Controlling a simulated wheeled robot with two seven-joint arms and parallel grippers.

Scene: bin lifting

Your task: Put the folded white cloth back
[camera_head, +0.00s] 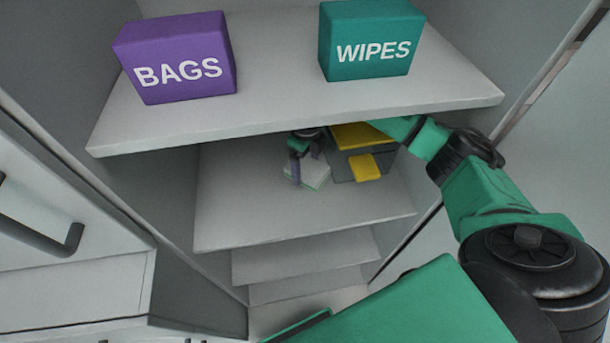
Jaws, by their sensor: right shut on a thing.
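The folded white cloth (314,175) is on or just above the second shelf (245,210), under the top shelf. It looks white with a thin greenish edge. My right gripper (306,172) is at the cloth, pointing down, with its fingers shut on it. The right arm comes in from the right and reaches under the top shelf, whose edge hides part of the wrist. I cannot tell whether the cloth touches the shelf. My left gripper is not in view.
A purple BAGS box (178,57) and a teal WIPES box (370,42) stand on the top shelf (275,90). A grey bin with yellow parts (345,170) stands right beside the cloth. The second shelf is clear to the left. Lower shelves (300,262) look empty.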

